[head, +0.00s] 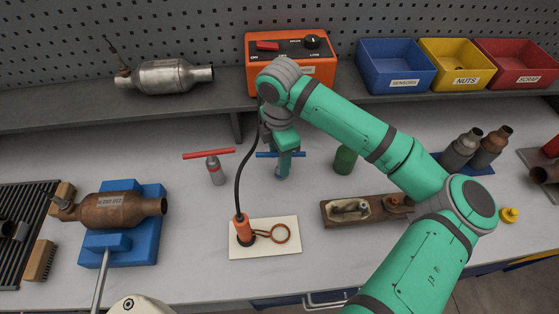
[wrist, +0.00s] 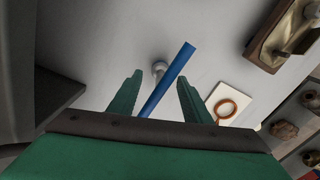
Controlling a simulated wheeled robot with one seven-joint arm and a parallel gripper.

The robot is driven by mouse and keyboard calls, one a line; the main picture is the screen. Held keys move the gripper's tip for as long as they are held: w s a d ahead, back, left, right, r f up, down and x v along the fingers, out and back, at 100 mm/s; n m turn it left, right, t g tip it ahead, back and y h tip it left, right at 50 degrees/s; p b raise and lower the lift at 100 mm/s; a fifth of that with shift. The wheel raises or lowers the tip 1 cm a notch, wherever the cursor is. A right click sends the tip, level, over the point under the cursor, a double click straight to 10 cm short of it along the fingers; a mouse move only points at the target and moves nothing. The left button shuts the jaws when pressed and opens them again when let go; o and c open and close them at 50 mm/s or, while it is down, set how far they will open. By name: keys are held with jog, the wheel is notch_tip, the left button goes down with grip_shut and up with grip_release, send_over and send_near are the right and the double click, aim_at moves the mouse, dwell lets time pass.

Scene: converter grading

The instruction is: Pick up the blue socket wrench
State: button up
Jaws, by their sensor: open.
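The blue socket wrench (head: 293,155) stands upright on the bench, its blue bar handle across the top and its socket end down. In the wrist view the blue bar (wrist: 172,75) runs diagonally between the two fingers, and the metal socket part (wrist: 159,68) shows beside it. My gripper (head: 284,165) is open and comes down over the blue wrench; in the wrist view its two green fingers (wrist: 160,92) lie on either side of the bar with gaps. My gripper hides part of the wrench in the head view.
A similar tool with a red bar (head: 209,154) stands to the left. A green cylinder (head: 345,160) is close on the right. A white card (head: 265,250) with an orange ring tool and a black cable lies in front. The shelf with an orange box (head: 291,75) is behind.

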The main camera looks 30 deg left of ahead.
jog(key=shift+f, duration=1.7)
grip_shut()
jog(key=shift+w+r, duration=0.1)
jog(key=shift+r, duration=0.05)
